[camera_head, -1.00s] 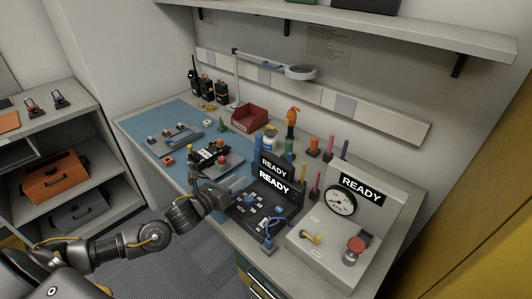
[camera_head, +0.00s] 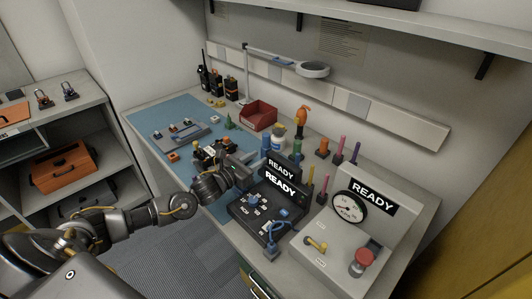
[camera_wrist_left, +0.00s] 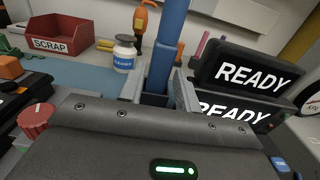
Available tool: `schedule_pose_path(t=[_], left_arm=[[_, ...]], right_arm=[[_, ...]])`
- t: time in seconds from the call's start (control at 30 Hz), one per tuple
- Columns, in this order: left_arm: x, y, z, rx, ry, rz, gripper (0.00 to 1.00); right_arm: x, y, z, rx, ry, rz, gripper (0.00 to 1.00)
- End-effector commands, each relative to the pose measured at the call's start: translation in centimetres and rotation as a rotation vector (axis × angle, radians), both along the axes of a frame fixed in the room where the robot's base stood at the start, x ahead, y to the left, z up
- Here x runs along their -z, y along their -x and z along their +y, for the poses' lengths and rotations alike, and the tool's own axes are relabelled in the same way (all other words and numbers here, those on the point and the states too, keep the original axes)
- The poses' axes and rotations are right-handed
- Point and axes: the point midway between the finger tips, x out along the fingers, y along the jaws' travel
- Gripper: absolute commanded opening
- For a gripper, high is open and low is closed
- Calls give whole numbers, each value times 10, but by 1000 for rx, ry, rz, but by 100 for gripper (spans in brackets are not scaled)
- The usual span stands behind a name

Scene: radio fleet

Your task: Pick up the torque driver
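No tool carries a readable torque driver label. A tall blue-handled tool (camera_head: 265,143) stands upright in a block behind the test boxes. In the left wrist view the blue handle (camera_wrist_left: 168,45) rises between the fingers of my left gripper (camera_wrist_left: 160,93), with gaps beside it. I cannot tell whether it is between them or just beyond. My left gripper (camera_head: 245,165) is open beside the black READY box. An orange-handled tool (camera_head: 302,114) stands farther back; it also shows in the left wrist view (camera_wrist_left: 140,20). My right gripper is not in view.
A black READY box (camera_head: 282,182) is close right of the gripper. A white jar (camera_head: 279,131) and red SCRAP bin (camera_head: 258,116) stand behind. Yellow, pink and purple tools (camera_head: 338,146) stand right. A gauge panel (camera_head: 335,240) fills the front right.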

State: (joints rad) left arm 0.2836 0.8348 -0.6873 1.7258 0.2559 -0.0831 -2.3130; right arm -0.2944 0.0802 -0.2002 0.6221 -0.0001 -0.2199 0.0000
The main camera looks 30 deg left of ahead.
Motion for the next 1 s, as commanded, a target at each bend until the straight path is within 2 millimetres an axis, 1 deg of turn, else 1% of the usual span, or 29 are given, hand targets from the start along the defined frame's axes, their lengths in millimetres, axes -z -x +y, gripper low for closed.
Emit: schedule_pose_path(t=[0.03,0.2,0.33,0.43,0.63,0.67,0.8,0.9,1.0], left_arm=[[-4,-5,-2,0,2,-3,33],[-8,-28,-12,-1,3,-1,33],[-5,-43,-16,-2,1,-2,33],[-3,-47,-18,-2,0,0,33],[-3,-47,-18,-1,0,0,33],[-3,-47,-18,-1,0,0,30],[-3,-47,-18,-1,0,0,12],[-3,-47,-18,-1,0,0,0],[-3,-47,-18,-1,1,-2,0]], right_arm=[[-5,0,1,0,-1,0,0],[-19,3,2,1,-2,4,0],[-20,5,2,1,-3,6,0],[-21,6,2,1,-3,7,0],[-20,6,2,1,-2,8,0],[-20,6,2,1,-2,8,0],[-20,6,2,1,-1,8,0],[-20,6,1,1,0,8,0],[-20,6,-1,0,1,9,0]])
